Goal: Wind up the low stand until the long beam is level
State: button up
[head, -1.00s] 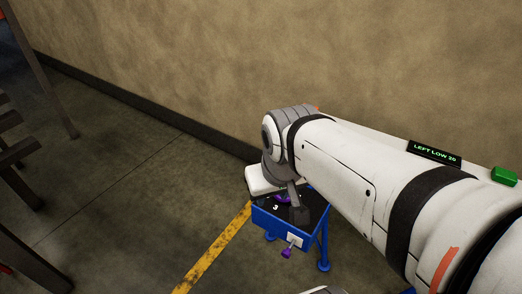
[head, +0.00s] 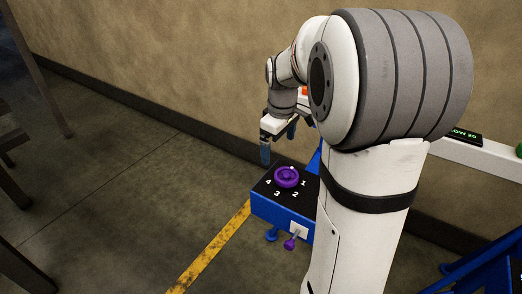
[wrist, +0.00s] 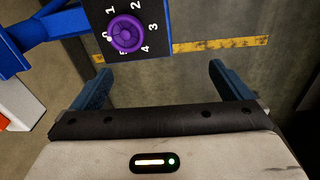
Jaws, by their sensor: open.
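A blue stand (head: 270,208) stands low on the floor. Its black top carries a purple knob (head: 287,177) ringed by white numbers. A small purple handle (head: 290,243) sticks out beside a white plate on its front. In the wrist view, the knob (wrist: 125,35) is at the upper left, beyond the fingers. My gripper (head: 279,146) is open and empty, above and behind the knob. Its two blue fingers are apart in the wrist view (wrist: 158,69). A white bar (head: 492,158) runs behind my arm at right; whether it is the long beam I cannot tell.
A dark display (head: 466,137) with partly hidden green letters sits by the white bar. A wall (head: 170,65) rises close behind. Blue legs (head: 485,270) stand at lower right. The floor left of the yellow stripe (head: 215,245) is clear; dark frames stand at far left.

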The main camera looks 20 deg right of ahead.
aim_at(287, 174)
jog(key=w+d+f+n+b, duration=0.1)
jog(key=w+d+f, duration=0.1)
jog(key=f, duration=0.2)
jog(key=w+d+f+n+b, duration=0.1)
jog(key=w+d+f+b, duration=0.1)
jog(key=f, duration=0.2)
jog(key=w+d+f+n+g+b, duration=0.1)
jog(key=w+d+f, duration=0.1)
jog(key=f, duration=0.2)
jog(key=shift+w+d+f, duration=0.15)
jog(key=shift+w+d, duration=0.25)
notch_tip(287, 174, down, 8)
jog(key=shift+r+b, duration=0.15)
jog(key=shift+b, duration=0.5)
jog(key=c, duration=0.9)
jog(key=shift+d+r, duration=0.1)
jog(key=shift+d, duration=0.05)
jog(key=shift+c, duration=0.5)
